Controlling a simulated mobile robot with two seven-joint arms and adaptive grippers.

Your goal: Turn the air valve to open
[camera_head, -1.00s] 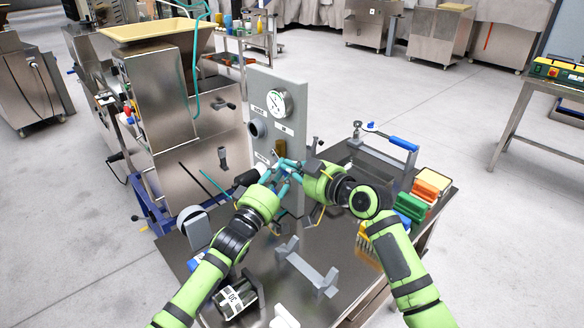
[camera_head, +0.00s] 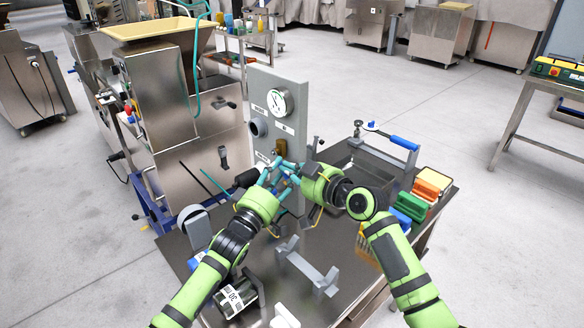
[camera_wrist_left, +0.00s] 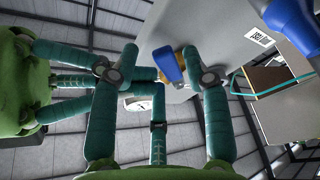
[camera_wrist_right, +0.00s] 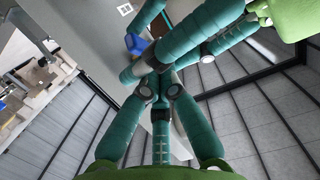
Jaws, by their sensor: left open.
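The air valve is on the upright grey panel (camera_head: 290,95). Its brass body (camera_head: 279,147) shows in the head view just above my fingers. In the left wrist view its blue handle (camera_wrist_left: 168,64) lies between the fingertips of my left gripper (camera_wrist_left: 160,58), which is open; I cannot tell whether they touch it. In the head view my left gripper (camera_head: 279,170) is in front of the panel below the valve. My right gripper (camera_head: 297,173) is close against it, their fingers overlapping. The blue handle (camera_wrist_right: 134,42) is partly hidden in the right wrist view. The right fingers' opening is unclear.
A round gauge (camera_head: 280,102) sits on the panel above the valve. A steel dough machine (camera_head: 170,90) stands at left.

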